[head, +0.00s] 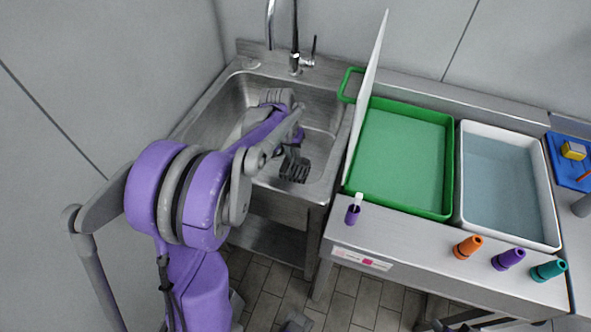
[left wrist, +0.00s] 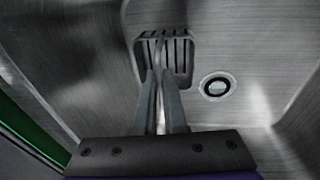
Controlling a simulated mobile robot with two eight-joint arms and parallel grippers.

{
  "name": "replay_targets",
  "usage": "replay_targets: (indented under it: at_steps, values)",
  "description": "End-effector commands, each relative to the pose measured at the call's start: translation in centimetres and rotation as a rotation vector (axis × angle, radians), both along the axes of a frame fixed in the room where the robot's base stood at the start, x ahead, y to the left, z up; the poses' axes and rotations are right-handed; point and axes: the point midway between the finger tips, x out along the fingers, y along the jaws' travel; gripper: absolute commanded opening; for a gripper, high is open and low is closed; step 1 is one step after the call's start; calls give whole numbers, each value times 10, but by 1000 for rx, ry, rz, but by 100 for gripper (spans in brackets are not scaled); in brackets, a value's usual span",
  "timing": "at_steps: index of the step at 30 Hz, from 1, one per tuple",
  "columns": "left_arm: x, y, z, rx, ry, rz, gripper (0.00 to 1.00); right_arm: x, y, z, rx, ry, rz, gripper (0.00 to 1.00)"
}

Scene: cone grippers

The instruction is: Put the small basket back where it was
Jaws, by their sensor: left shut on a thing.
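The small basket (head: 296,168) is dark grey and slotted. It is in the steel sink (head: 215,98), towards the front right corner in the head view. My left gripper (head: 291,148) reaches down into the sink and is shut on the basket. I cannot tell whether the basket touches the sink floor. My arm hides part of the sink. My right gripper is not in view.
A tap (head: 296,45) stands behind the sink. To the right are an upright white board (head: 368,85), a green tray (head: 448,165) and a white-rimmed tray (head: 550,215). Orange (head: 467,246), purple (head: 508,259) and teal (head: 548,270) cone-shaped pieces stand along the counter front.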

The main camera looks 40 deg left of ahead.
Motion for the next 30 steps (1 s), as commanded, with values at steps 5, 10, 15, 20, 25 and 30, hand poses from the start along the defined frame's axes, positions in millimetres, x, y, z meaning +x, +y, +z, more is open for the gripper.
replay_targets:
  at_steps: [5,10,15,20,25,30]
  values:
    - [0,0,-15,0,0,0,0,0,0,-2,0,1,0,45]
    - [0,0,-37,0,0,0,0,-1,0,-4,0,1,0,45]
    - [0,0,-49,0,0,1,0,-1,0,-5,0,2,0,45]
    - [0,0,-48,0,0,0,0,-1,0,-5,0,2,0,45]
    - [0,0,-52,0,0,0,14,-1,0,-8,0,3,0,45]
    - [0,0,-51,0,0,0,39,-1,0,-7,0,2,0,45]
